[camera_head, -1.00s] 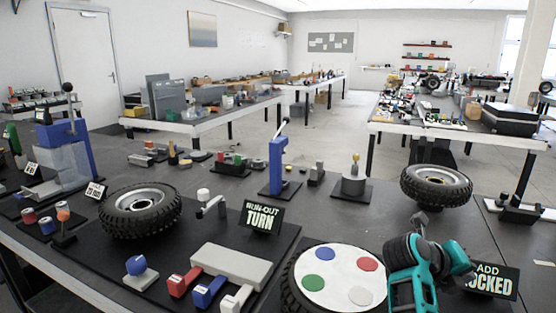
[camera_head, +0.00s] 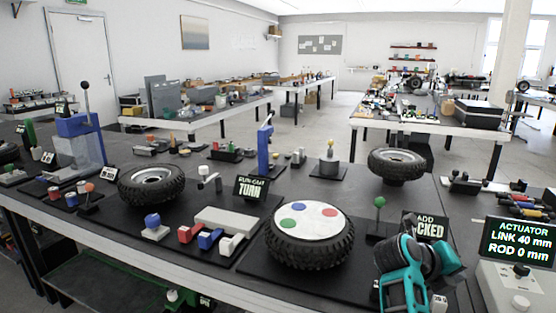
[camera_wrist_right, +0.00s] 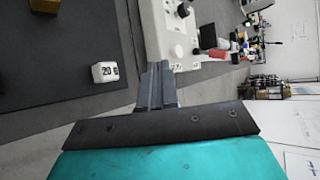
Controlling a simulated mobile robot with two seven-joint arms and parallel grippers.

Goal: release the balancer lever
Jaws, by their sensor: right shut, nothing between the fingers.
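Several levers are in view, and which one is the balancer lever is not marked. A lever with a green ball (camera_head: 379,202) stands upright to the right of a tyre with a white disc (camera_head: 310,223) bearing coloured spots. A blue stand (camera_head: 82,130) at the left carries an upright lever with a dark ball (camera_head: 85,86). Another blue post (camera_head: 265,148) with a short arm on top stands mid-table. My right gripper (camera_wrist_right: 157,85) is shut and empty, seen in the wrist view. In the head view my teal right arm is at the lower right, in front of a sign. My left gripper is not in view.
An actuator display (camera_head: 518,243) on a white box stands at the right edge. A partly covered sign (camera_head: 432,228) is behind my right arm. Red, blue and white levers on a grey block (camera_head: 232,222) lie left of the disc tyre. A small numbered cube (camera_wrist_right: 104,72) is near my fingers.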

